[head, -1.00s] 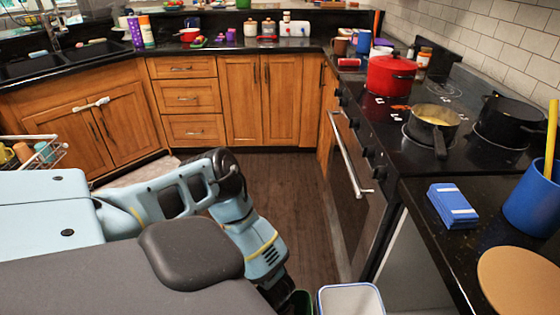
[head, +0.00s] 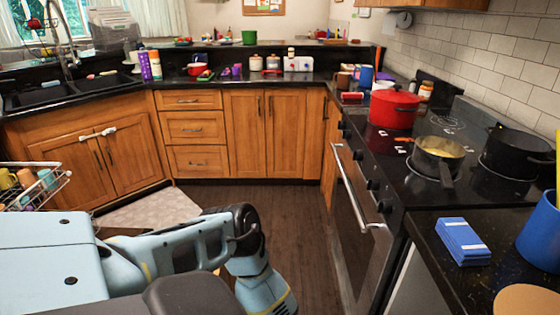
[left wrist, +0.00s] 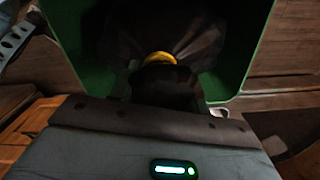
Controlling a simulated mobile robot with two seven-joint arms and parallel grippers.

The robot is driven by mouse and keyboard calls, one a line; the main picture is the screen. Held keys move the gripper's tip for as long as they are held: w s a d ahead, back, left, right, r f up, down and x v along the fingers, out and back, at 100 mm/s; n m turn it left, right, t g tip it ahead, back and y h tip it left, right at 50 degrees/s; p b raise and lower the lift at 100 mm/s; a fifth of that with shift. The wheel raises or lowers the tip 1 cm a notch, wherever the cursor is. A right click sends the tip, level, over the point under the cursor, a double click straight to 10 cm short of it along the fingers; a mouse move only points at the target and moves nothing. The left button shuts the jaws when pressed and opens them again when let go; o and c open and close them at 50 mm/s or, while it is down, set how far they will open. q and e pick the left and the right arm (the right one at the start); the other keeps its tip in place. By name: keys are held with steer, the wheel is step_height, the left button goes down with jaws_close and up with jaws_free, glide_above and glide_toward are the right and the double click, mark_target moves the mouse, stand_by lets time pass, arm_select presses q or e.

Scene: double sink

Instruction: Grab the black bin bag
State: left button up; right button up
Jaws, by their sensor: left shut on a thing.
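The black bin bag (left wrist: 185,28) shows at the top middle of the left wrist view, dark, with a yellow tie (left wrist: 160,58) around its neck. It is inside a green bin (left wrist: 248,50), whose walls show on both sides of it. My left gripper (left wrist: 165,85) is shut on the bag's gathered neck just below the tie; the fingers are dark and hard to make out. In the head view my left arm reaches down past the bottom edge, so its gripper, the bag and the bin are out of that view. My right gripper is in no view.
Wooden cabinets (head: 258,130) line the back. An open rack of cups (head: 35,185) is at the left. The dark floor (head: 300,215) between them is clear.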

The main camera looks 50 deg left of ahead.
arm_select(q)
jaws_close()
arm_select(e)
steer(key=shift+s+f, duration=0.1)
arm_select(q)
steer(key=shift+r, duration=0.1)
